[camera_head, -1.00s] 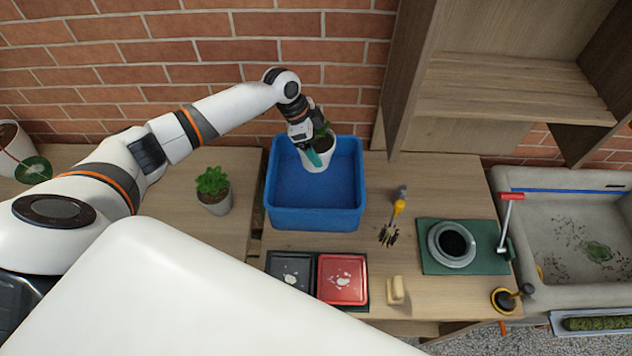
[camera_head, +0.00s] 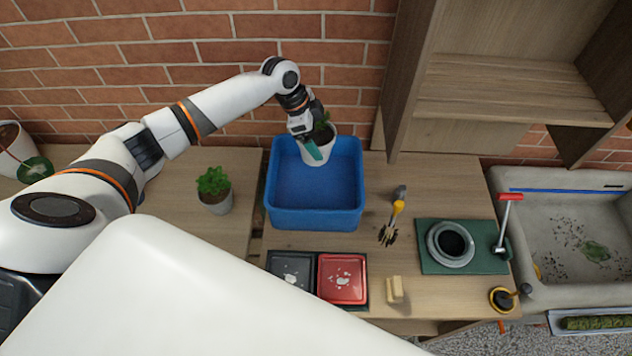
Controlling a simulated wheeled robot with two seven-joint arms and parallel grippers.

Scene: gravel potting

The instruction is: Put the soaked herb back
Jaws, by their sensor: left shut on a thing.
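A white pot with a green herb (camera_head: 319,152) is held by my left gripper (camera_head: 314,143) over the back right part of the blue tub (camera_head: 270,208). The gripper is shut on the pot's rim, and the gripper hides part of the herb. The pot looks upright or slightly tilted; how far its base is above the tub floor is hard to tell. A second potted herb (camera_head: 214,189) in a grey pot stands on the bench left of the tub. My right gripper is not in view.
Black and red trays (camera_head: 342,279) lie in front of the tub. A yellow-handled tool (camera_head: 396,208), a green mat (camera_head: 430,264) with a round grey pot and a stone sink (camera_head: 530,292) are to the right. A wooden shelf (camera_head: 510,90) rises behind. Bare bench surrounds the grey pot.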

